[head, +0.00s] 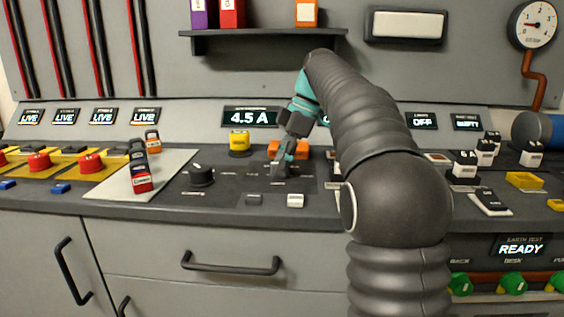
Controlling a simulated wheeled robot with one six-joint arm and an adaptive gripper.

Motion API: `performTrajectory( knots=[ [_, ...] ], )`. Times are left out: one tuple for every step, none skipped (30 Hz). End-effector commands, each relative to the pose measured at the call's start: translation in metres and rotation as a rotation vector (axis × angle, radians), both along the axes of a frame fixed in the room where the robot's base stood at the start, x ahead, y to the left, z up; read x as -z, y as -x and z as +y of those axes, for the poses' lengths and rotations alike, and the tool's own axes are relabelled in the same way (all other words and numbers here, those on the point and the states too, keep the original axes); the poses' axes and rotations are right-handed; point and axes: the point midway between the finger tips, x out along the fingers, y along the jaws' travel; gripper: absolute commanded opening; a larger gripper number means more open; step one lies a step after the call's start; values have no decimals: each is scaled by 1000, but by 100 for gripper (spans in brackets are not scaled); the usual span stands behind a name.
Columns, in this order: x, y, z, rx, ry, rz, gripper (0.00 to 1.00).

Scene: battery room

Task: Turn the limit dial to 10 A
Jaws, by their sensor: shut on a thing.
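My gripper (279,169) points down at the dark desk panel, right of the black knob. A second black knob (201,176) stands free to the left, apart from my gripper.
A white button (295,201) and a grey button (254,199) sit in front. A pale mat (112,184) with a dark and red tool (139,170) lies left. Red knobs (90,162) are farther left.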

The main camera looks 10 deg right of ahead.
Motion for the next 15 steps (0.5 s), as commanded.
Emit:
performTrajectory(
  knots=[
    [0, 0, 0, -5, 1, 0, 7],
    [0, 0, 0, -7, 1, -1, 7],
    [0, 0, 0, -9, 1, 0, 7],
    [0, 0, 0, -10, 1, 0, 7],
    [0, 0, 0, -11, 1, 0, 7],
    [0, 0, 0, -11, 1, 0, 7],
    [0, 0, 0, -11, 1, 0, 7],
    [0, 0, 0, -11, 1, 0, 7],
    [0, 0, 0, -11, 1, 0, 7],
    [0, 0, 0, -11, 1, 0, 7],
    [0, 0, 0, -11, 1, 0, 7],
    [0, 0, 0, -11, 1, 0, 7],
    [0, 0, 0, -11, 1, 0, 7],
    [0, 0, 0, -10, 1, 0, 45],
    [0, 0, 0, -10, 1, 0, 55]
  ],
)
